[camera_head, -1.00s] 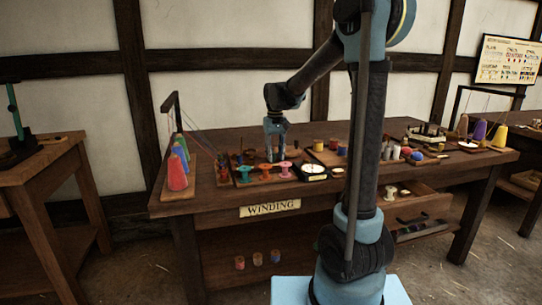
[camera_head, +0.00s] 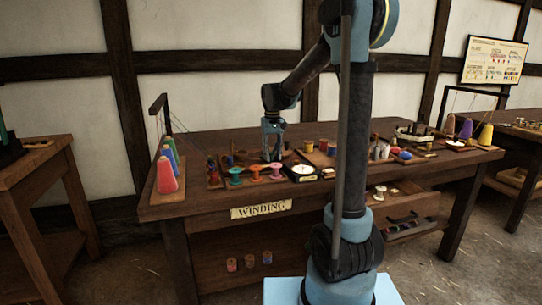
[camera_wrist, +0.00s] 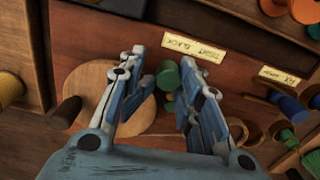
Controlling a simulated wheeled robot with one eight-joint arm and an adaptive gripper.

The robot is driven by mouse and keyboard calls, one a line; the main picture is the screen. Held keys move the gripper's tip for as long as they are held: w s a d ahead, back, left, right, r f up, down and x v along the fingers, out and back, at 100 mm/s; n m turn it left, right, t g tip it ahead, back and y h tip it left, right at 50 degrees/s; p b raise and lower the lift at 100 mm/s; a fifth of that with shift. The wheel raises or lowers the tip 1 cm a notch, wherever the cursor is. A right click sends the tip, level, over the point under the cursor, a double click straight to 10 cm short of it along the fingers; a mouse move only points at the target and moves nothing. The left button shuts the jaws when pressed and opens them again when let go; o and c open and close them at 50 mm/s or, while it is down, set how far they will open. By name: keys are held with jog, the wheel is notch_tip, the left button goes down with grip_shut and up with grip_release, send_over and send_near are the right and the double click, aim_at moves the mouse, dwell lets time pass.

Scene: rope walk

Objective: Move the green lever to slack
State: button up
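A green knob (camera_wrist: 168,75), which looks like the lever's end, shows in the wrist view beside a pale label (camera_wrist: 193,47) that seems to read TIGHT and SLACK. My gripper (camera_wrist: 162,62) is open, one finger on each side of the knob with gaps between. I cannot tell how far the fingers reach down around it. The lever's arm and pivot are hidden or unclear. In the head view my gripper (camera_head: 272,152) points down over the back of the winding bench (camera_head: 222,203), behind the row of spools; the knob cannot be made out there.
Colored spools (camera_head: 255,172) and a white round dial (camera_head: 304,170) stand in front of my gripper. Thread cones (camera_head: 166,177) stand at the bench's left end. A round wooden disc (camera_wrist: 102,85) lies by the left finger. An open drawer (camera_head: 405,207) juts out at the right.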

jog(key=shift+s+a, duration=0.2)
jog(key=shift+r, duration=3.5)
jog(key=shift+s+d, duration=0.3)
jog(key=shift+s, duration=0.05)
jog(key=shift+m+t, duration=0.3)
jog(key=shift+m, duration=0.2)
jog(key=s+d, duration=0.2)
jog(key=s, duration=0.1)
jog(key=s+d, duration=0.2)
jog(key=s, duration=0.1)
jog(key=s+d, duration=0.2)
jog(key=s, duration=0.1)
jog(key=shift+s+d+f, duration=0.15)
jog(key=shift+d+f, duration=0.05)
jog(key=shift+f, duration=0.2)
jog(key=s+d+f+m, duration=0.1)
jog(key=s+d+f, duration=0.3)
jog(key=s+f, duration=0.4)
jog(key=s+d+f+m+t, duration=0.1)
jog(key=s+d+f, duration=0.4)
jog(key=s, duration=1)
notch_tip(320, 180, down, 3)
jog(key=shift+s+d+f+m+t, duration=0.1)
jog(key=shift+s+d+m+t, duration=0.1)
jog(key=shift+m+t, duration=0.1)
